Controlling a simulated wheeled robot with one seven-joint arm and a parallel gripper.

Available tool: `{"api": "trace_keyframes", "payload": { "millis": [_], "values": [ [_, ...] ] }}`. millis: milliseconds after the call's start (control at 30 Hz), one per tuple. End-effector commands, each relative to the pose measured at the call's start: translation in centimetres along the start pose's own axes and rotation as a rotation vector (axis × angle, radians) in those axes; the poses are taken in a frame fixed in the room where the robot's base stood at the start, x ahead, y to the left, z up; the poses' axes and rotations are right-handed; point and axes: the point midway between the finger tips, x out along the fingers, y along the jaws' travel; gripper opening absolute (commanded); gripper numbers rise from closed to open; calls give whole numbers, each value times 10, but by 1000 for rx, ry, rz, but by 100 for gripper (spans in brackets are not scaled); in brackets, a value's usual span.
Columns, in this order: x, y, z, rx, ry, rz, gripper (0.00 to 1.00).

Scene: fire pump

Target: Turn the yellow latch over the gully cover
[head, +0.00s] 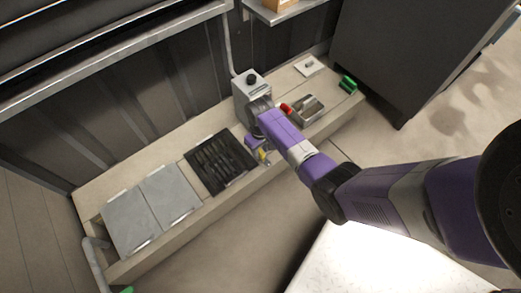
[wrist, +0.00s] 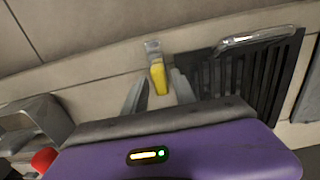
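The yellow latch (wrist: 159,79) shows in the wrist view, hanging from a small grey mount at its top end. My gripper (wrist: 158,92) is open, with one grey finger on each side of the latch. Gaps show on both sides of it, and I cannot tell whether the fingertips reach past it. The dark slatted gully cover (wrist: 252,72) with a metal handle lies just right of the latch. In the head view the cover (head: 212,165) is set in the pale ledge, and my gripper (head: 262,153) is at its right end, largely hiding the latch (head: 264,155).
Two grey plates (head: 150,210) lie left of the cover on the ledge (head: 90,198). A grey box with a black knob (head: 251,80), a red part (head: 286,107), a metal tray (head: 308,110) and a green object (head: 348,84) stand to the right. Floor in front is clear.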

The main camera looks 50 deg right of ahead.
Motion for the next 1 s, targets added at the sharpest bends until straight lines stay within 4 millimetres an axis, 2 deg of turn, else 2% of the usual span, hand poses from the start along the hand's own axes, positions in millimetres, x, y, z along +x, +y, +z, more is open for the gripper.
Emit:
{"api": "trace_keyframes", "payload": {
  "millis": [33, 133, 167, 567, 767, 1000],
  "values": [
    [0, 0, 0, 0, 0, 0, 20],
    [0, 0, 0, 0, 0, 0, 1],
    [0, 0, 0, 0, 0, 0, 0],
    [-2, -1, 0, 41, 0, 0, 0],
    [-3, -1, 0, 152, -1, 0, 0],
    [-3, -1, 0, 363, -3, -1, 0]
  ]
}}
